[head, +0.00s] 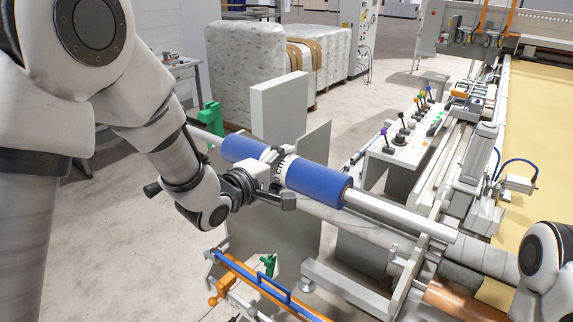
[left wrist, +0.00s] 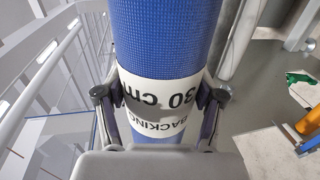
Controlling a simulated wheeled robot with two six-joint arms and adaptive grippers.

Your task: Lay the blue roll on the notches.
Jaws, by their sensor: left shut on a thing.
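The blue roll (head: 318,183) is in the middle of the head view, slanting from upper left to lower right, with a pale bar sticking out of both ends. My left gripper (head: 272,172) is shut around its middle, over a white printed band. In the left wrist view the two fingers press the band (left wrist: 160,92) from both sides, and the blue surface (left wrist: 165,35) runs away above it. The bar's right end (head: 440,230) appears over or near a grey bracket; contact cannot be told. I cannot make out the notches clearly. My right gripper is out of view.
A grey machine frame with a control panel (head: 405,148) and levers stands at the right, beside a yellow sheet (head: 540,120). A copper-coloured roller (head: 455,298) lies low at the right, near my right arm. Blue and orange bars (head: 262,283) are below. Wrapped bales (head: 245,75) stand behind.

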